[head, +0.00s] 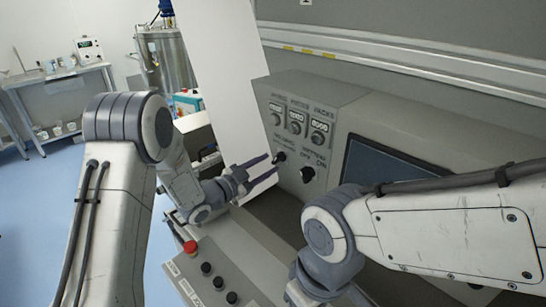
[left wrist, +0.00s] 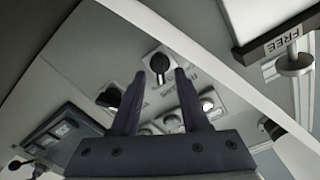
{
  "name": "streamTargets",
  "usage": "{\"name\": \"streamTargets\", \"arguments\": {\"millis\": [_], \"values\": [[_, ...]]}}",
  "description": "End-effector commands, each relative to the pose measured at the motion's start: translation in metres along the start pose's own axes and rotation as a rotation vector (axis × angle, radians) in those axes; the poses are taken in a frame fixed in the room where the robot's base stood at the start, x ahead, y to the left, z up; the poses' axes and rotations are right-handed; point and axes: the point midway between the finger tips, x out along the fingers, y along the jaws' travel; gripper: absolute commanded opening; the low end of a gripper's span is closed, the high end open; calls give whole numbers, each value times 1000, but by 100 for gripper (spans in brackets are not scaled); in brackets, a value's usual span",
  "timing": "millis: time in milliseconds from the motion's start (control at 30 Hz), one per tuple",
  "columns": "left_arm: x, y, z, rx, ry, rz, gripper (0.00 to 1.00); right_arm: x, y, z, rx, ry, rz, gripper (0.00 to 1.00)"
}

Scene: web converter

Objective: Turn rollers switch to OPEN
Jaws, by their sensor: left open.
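The grey console (head: 350,112) carries two black rotary switches below three dials. The left switch (head: 279,157), apparently the rollers one, has small lettering I cannot read clearly. It also shows in the left wrist view (left wrist: 160,64), black with a white pointer mark. My left gripper (head: 272,164) is open and empty in front of it. In the left wrist view the switch appears between my two fingertips (left wrist: 158,72); I cannot tell whether they touch it. My right arm comes in from the right, but its gripper is out of view.
The second black switch (head: 307,174), with OFF/ON lettering, sits close to the right; a dark screen (head: 385,163) is beyond it. A lower button panel (head: 215,270) has a red emergency button (head: 190,246). A knob by a FREE label (left wrist: 294,64) shows in the wrist view.

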Motion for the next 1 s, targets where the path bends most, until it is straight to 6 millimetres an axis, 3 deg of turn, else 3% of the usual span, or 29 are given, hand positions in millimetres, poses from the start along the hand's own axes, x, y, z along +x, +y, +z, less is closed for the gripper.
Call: {"name": "streamTargets", "arguments": {"millis": [200, 533, 567, 667, 1000], "values": [[25, 0, -1, -2, 0, 2, 45, -11, -1, -1, 1, 0, 0, 50], [29, 0, 0, -1, -2, -1, 45, -11, -1, -1, 1, 0, 0, 50], [29, 0, 0, -1, -2, -1, 41, -11, -1, -1, 1, 0, 0, 50], [29, 0, 0, -1, -2, -1, 3, -11, -1, -1, 1, 0, 0, 50], [29, 0, 1, -16, -1, -1, 0, -10, -1, 0, 1, 0, 0, 50]]}}
